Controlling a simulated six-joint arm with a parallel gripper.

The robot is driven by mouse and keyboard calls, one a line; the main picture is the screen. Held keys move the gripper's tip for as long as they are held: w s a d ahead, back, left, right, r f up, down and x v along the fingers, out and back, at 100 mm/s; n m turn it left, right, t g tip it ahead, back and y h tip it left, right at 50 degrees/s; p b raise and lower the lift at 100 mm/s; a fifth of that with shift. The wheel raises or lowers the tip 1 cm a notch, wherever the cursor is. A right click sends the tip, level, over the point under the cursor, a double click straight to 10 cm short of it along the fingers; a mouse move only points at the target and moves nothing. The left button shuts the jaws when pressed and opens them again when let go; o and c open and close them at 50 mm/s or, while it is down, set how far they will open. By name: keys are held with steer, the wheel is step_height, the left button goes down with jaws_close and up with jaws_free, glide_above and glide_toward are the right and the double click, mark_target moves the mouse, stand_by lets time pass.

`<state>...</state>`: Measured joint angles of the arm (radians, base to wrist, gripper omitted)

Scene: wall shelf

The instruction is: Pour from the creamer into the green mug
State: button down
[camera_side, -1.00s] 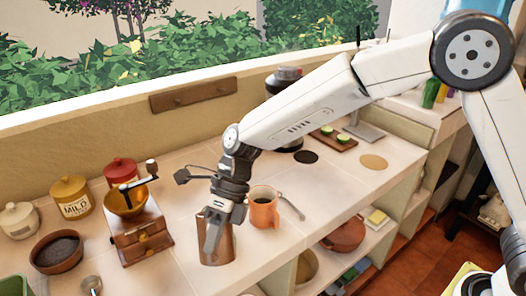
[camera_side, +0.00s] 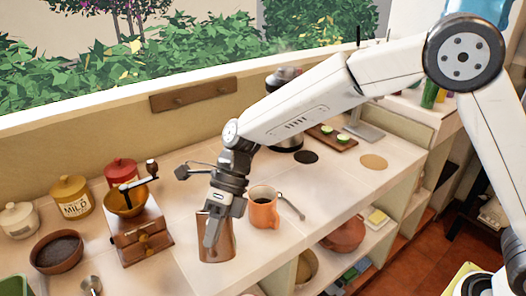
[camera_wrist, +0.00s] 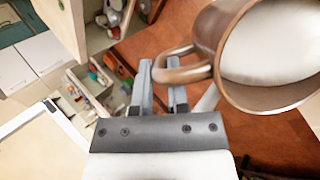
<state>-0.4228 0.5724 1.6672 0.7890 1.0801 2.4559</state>
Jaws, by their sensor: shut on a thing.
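The copper creamer (camera_side: 222,247) is near the counter's front edge in the side view, close to upright. My gripper (camera_side: 211,235) is shut on its handle. In the wrist view the creamer (camera_wrist: 205,30) shows large at the upper right with white liquid inside, and its handle lies at the fingertips of my gripper (camera_wrist: 163,75). I cannot tell whether its base touches the counter. No green mug can be made out. An orange mug (camera_side: 263,214) with dark liquid stands upright just right of the creamer, apart from it.
A wooden coffee grinder (camera_side: 140,238) stands left of the creamer. A brown bowl (camera_side: 57,252) and canisters, including a yellow one (camera_side: 72,197), are farther left. A cutting board (camera_side: 330,137) lies at the back. Counter right of the orange mug is mostly clear.

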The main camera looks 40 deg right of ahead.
mark_target(215, 261)
steer(key=shift+w+d+r+m+g+y+p, duration=0.15)
steer(key=shift+w+d+r+m+g+y, duration=0.1)
steer(key=shift+w+r+g+y, duration=0.45)
steer(key=shift+w+d+r+m+g+y+p, duration=0.15)
steer(key=shift+w+d+r+g+y, duration=0.15)
steer(key=shift+r+g, duration=0.45)
stand_by(3.3)
steer(key=shift+r, duration=0.1)
steer(key=shift+s+a+f+n+t+h, duration=0.2)
steer(key=shift+s+f+t+h, duration=0.2)
steer(key=shift+f+t, duration=0.25)
steer(key=shift+s+a+f+n+t+h, duration=0.1)
steer(key=shift+s+a+f+t+h, duration=0.15)
steer(key=shift+f+t+h, duration=0.3)
steer(key=shift+s, duration=0.15)
